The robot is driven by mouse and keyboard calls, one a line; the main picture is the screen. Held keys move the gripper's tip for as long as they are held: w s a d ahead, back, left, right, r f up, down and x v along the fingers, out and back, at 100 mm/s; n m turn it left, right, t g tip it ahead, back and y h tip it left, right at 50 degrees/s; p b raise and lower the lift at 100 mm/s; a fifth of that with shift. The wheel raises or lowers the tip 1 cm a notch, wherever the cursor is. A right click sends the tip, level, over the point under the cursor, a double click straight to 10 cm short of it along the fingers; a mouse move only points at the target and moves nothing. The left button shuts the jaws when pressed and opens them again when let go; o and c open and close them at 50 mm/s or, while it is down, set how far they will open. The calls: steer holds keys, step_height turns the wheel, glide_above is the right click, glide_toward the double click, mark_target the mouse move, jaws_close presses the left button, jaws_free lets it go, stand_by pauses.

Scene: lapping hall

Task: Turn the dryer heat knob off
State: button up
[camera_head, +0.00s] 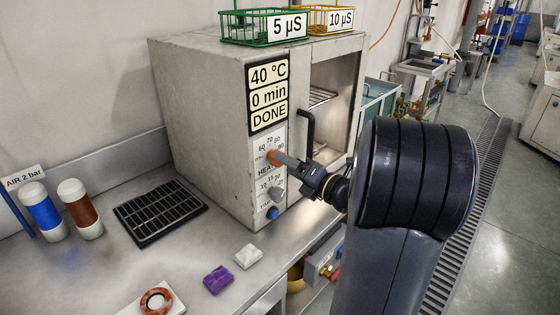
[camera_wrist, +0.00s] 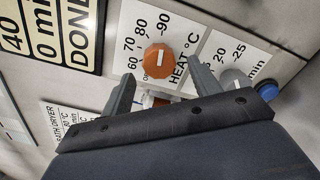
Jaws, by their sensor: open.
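The orange heat knob (camera_head: 273,157) is on the front panel of the grey dryer (camera_head: 200,110), below its display. In the wrist view the heat knob (camera_wrist: 158,58) has a white mark, roughly toward the upper numbers of its printed scale; the exact setting is hard to read. The small OFF label is at the knob's lower left there. My gripper (camera_head: 287,161) is at the panel from the right, close to the knob. In the wrist view my gripper (camera_wrist: 163,80) is open, its fingers spread to either side below the knob. I cannot tell whether they touch it.
The display (camera_head: 268,94) reads 40 °C, 0 min, DONE. A grey timer knob (camera_head: 278,193) and blue button (camera_head: 273,212) are below the heat knob. A black handle (camera_head: 308,130) stands out near my gripper. Green (camera_head: 245,30) and yellow baskets are on top.

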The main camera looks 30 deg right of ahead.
steer(key=shift+x, duration=1.9)
steer(key=shift+c, duration=0.3)
steer(key=c, duration=0.9)
